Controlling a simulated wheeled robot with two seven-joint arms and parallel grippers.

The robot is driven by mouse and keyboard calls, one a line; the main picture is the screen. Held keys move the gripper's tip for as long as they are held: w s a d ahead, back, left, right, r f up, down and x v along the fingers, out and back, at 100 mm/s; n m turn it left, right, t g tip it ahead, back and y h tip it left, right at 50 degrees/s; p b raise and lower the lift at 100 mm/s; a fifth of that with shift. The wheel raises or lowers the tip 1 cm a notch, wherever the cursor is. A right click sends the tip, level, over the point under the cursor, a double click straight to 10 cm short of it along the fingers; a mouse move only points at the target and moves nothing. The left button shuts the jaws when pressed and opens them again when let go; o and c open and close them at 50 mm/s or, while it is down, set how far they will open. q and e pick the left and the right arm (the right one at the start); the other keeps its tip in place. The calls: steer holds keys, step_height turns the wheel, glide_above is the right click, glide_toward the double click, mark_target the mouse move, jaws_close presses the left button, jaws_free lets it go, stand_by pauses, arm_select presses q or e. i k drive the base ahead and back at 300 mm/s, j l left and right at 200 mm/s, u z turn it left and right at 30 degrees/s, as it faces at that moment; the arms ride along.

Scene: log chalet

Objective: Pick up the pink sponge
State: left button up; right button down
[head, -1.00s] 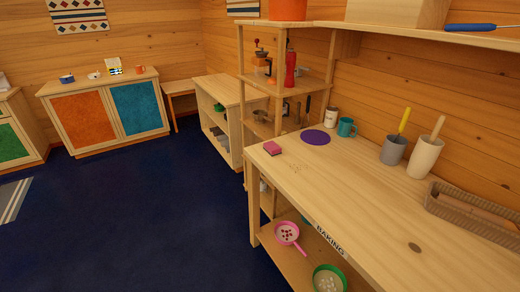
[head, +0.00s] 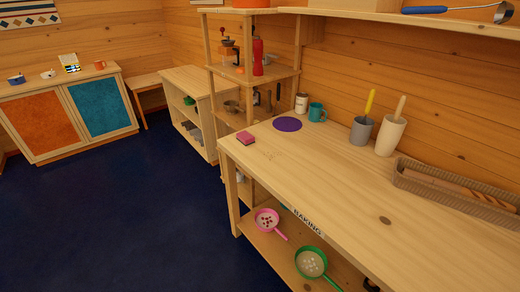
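The pink sponge (head: 245,138) lies on the wooden counter (head: 310,180), close to its far left corner. It is a small block with a pink top and a darker lower side. A purple round mat (head: 287,124) lies beyond it to the right. Neither of my grippers shows in the head view.
A teal mug (head: 317,112), a white canister (head: 301,102), a grey cup (head: 361,130), a cream holder (head: 390,135) and a wicker basket (head: 455,190) stand along the wall. Pink (head: 267,220) and green (head: 311,262) pans sit on the lower shelf. Blue floor (head: 110,220) is clear at left.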

mark_target(245, 138)
steer(key=i+j+z, duration=0.2)
steer(key=z, duration=0.15)
steer(key=i+j+z, duration=0.2)
steer(key=j+z, duration=0.2)
steer(key=i+j+z, duration=0.1)
steer(key=j+z, duration=0.25)
steer(key=l, duration=0.1)
